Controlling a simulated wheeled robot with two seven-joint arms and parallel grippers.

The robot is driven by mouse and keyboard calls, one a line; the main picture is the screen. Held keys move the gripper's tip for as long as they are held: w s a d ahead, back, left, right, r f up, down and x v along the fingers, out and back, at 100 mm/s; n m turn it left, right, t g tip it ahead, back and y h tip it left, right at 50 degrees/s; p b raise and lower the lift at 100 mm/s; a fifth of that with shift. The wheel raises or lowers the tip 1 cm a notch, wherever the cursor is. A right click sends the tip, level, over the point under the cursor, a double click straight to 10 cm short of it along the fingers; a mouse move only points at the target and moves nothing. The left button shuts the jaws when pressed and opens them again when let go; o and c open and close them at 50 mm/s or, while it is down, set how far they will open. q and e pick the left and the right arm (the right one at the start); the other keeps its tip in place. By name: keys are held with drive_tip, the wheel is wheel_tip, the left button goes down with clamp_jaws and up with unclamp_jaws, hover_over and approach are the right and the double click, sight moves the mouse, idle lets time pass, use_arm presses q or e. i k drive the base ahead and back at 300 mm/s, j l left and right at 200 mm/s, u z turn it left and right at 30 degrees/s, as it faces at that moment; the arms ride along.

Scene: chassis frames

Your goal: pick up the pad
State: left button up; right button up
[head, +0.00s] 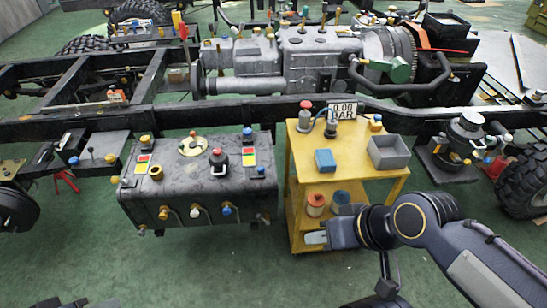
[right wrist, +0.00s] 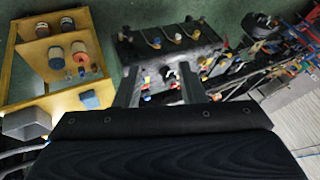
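A small blue block, which looks like the pad (head: 325,161), lies on the top of the yellow cart (head: 345,172), left of a grey bin. It also shows in the right wrist view (right wrist: 90,100), at the left. My right gripper (head: 314,238) is in front of the cart's lower part in the head view, apart from the pad. In the right wrist view my right gripper (right wrist: 158,84) has its two fingers spread with nothing held between them. My left gripper cannot be made out; only a dark bit shows at the bottom left edge of the head view.
The grey bin (head: 389,153), a pressure display (head: 342,111) and a red-capped fitting (head: 305,116) share the cart top. Red and blue spools (head: 315,204) stand on a lower shelf. A black tank (head: 198,180) stands left of the cart. Green floor in front is clear.

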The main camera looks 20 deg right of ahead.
sight(326, 161)
drive_tip(key=i+z, duration=0.3)
drive_tip(key=i, duration=0.2)
drive_tip(key=i+z, duration=0.35)
drive_tip(key=i, duration=0.15)
